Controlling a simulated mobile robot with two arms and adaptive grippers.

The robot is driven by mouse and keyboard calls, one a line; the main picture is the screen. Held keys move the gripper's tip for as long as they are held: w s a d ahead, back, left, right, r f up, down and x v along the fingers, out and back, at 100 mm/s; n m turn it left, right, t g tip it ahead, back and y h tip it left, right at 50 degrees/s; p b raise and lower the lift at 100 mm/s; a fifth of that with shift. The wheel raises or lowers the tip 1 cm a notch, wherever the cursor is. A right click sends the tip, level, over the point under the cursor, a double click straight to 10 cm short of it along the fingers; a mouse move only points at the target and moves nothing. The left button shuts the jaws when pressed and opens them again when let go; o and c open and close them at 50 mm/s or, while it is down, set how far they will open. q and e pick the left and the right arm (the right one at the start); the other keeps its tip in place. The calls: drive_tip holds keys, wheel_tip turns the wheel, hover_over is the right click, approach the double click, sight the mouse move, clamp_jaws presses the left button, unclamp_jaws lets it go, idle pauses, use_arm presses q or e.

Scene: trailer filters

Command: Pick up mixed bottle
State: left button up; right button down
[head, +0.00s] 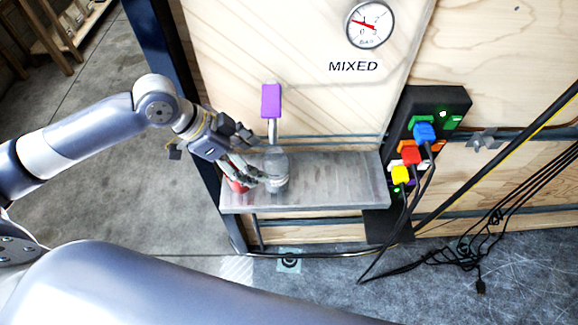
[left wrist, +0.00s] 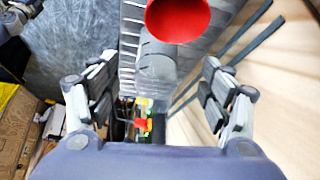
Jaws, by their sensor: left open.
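A clear bottle (head: 277,172) stands upright on the metal shelf (head: 340,185), below a tap with a purple handle (head: 271,100). My left gripper (head: 262,178) is open, close to the left side of the bottle; I cannot tell whether it touches. A red object (head: 236,185) shows partly behind the fingers. In the left wrist view, the open fingers (left wrist: 160,92) are spread on both sides of a grey translucent cylinder (left wrist: 156,68), likely the bottle. A round red thing (left wrist: 178,16) is beside it, at the top. My right gripper is not in view.
The wooden panel behind carries a gauge (head: 370,23) and the label MIXED (head: 353,66). A dark socket block (head: 425,125) with coloured plugs and cables stands right of the shelf. The shelf's right half is clear.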

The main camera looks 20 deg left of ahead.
sight(276, 172)
use_arm(q)
drive_tip(key=x, duration=0.3)
drive_tip(key=shift+s+a+f, duration=0.1)
drive_tip(key=shift+a+f, duration=0.05)
drive_tip(key=shift+f, duration=0.35)
drive_tip(key=shift+d+f, duration=0.15)
drive_tip(key=shift+d, duration=0.35)
drive_tip(key=x, duration=0.2)
drive_tip(key=p+x, duration=0.1)
drive_tip(key=x, duration=0.1)
drive_tip(key=shift+w+d, duration=0.35)
drive_tip(key=shift+d, duration=0.1)
drive_tip(key=c, duration=1.3)
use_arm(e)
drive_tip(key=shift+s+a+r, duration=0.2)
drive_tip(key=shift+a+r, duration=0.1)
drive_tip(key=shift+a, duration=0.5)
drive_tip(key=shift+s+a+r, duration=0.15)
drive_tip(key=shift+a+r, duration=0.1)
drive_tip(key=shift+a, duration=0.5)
